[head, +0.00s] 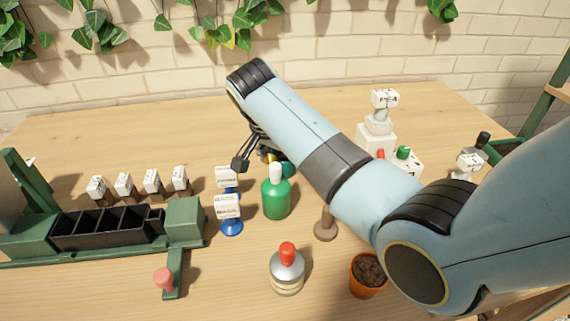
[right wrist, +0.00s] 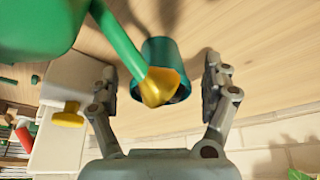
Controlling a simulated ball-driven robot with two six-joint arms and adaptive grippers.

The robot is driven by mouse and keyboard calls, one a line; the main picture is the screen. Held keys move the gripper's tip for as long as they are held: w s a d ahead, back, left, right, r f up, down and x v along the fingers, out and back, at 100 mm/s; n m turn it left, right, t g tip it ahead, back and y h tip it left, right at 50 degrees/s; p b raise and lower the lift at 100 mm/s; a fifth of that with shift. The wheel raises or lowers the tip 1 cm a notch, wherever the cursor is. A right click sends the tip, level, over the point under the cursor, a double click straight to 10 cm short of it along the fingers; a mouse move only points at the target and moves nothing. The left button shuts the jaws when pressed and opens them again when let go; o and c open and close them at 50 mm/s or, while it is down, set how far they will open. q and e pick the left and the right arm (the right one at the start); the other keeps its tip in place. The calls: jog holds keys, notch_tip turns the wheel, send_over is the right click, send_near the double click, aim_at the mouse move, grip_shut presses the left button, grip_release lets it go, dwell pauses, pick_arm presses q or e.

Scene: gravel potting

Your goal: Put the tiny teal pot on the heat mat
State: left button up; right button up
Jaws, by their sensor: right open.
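The tiny teal pot (right wrist: 160,53) shows in the right wrist view, standing on the wood between the spread fingers of my right gripper (right wrist: 160,82). The fingers are apart, with gaps on both sides of the pot. A green watering can's spout with a yellow tip (right wrist: 160,85) crosses in front of the pot and hides part of it. In the head view my right gripper (head: 254,157) points down behind the green bottle, mostly hidden by its own arm. I cannot make out the heat mat. My left gripper is not in view.
A green bottle (head: 276,197) and blue-footed label stands (head: 231,227) are close to the gripper. A black tray in a green frame (head: 192,213) is at left. A red-topped jar (head: 287,272) and terracotta pot (head: 366,277) are in front. The back left table is clear.

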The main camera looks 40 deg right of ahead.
jog(key=shift+f, duration=0.1)
jog(key=c, duration=1.4)
